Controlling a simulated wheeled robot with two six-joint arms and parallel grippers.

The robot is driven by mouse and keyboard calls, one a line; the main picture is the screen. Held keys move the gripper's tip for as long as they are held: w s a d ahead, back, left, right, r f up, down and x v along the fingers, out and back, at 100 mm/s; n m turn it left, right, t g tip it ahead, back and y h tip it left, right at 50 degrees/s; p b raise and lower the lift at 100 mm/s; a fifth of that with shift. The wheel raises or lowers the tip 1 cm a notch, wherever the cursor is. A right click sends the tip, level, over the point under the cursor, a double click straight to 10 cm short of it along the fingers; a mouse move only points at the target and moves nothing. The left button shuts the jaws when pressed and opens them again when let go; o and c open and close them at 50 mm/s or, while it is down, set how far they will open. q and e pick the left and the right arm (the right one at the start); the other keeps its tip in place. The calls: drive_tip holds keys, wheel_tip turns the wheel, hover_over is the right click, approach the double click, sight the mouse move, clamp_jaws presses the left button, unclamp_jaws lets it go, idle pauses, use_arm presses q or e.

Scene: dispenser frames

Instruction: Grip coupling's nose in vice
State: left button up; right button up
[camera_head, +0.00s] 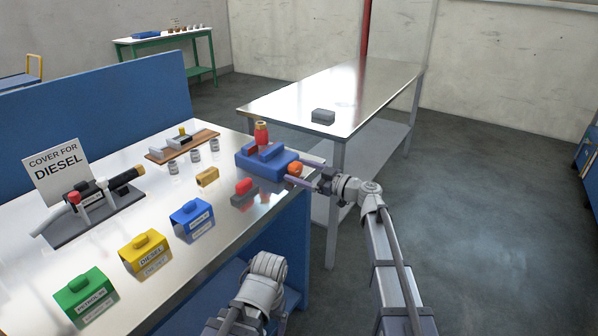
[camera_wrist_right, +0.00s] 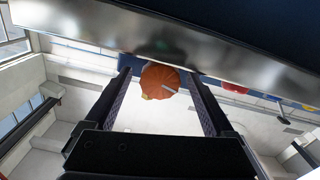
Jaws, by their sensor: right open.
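The blue vice (camera_head: 252,158) sits at the right end of the near workbench. The coupling (camera_head: 261,134), red with a gold top, stands upright at the vice's jaws; its lower end is hidden, so I cannot tell if the jaws touch it. An orange knob (camera_head: 295,168) is on the vice's right side. My right gripper (camera_head: 292,170) is open, with one finger on each side of this knob. In the right wrist view the knob (camera_wrist_right: 160,78) lies between the two fingers, with visible gaps. My left arm shows at the bottom, but its gripper is not visible.
Green (camera_head: 85,296), yellow (camera_head: 145,254) and blue (camera_head: 192,220) covers stand along the bench front. A red piece (camera_head: 244,187) lies near the vice. Behind are a hose nozzle (camera_head: 122,181), a sign (camera_head: 56,165) and grey cups. A steel table (camera_head: 330,85) holds a grey block (camera_head: 323,117).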

drive_tip(key=shift+w+a, duration=0.15)
drive_tip(key=shift+a, duration=0.1)
drive_tip(key=shift+c, duration=0.4)
drive_tip(key=c, duration=1.3)
drive_tip(key=m, duration=0.5)
drive_tip(key=shift+m, duration=0.4)
drive_tip(key=o, duration=1.4)
drive_tip(key=v, duration=0.8)
drive_tip(key=shift+c, duration=0.2)
